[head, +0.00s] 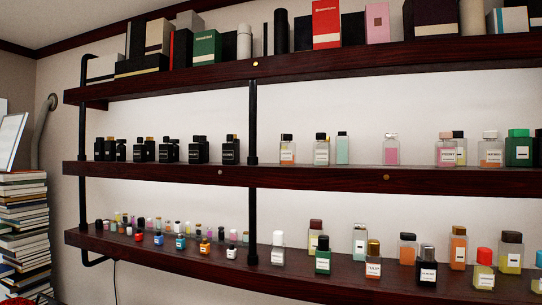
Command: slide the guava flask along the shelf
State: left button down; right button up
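Several small flasks with labels stand on the middle and bottom shelves. Most labels are too small to read, so I cannot tell which one is the guava flask. On the middle shelf (330,178) are a pink flask (391,151), another pink flask with a clear cap (445,153) and a green flask (519,152). On the bottom shelf (180,257) are an orange-capped flask (484,272), a gold-capped flask (373,265) and a dark-green flask (322,259). All stand upright. Neither of my grippers is in view.
A top shelf (300,62) holds boxes, including a red box (326,24). Black bottles (198,150) stand at the middle shelf's left. Tiny bottles (180,242) crowd the bottom shelf's left. A black vertical pipe (252,120) crosses the shelves. Books (24,225) are stacked at left.

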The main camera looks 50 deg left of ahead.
aim_at(321, 149)
jog(key=i+l+u, duration=0.2)
jog(key=l+u, duration=0.2)
jog(key=i+l+u, duration=0.15)
jog(key=l+u, duration=0.25)
jog(key=i+l+u, duration=0.1)
jog(key=l+u, duration=0.3)
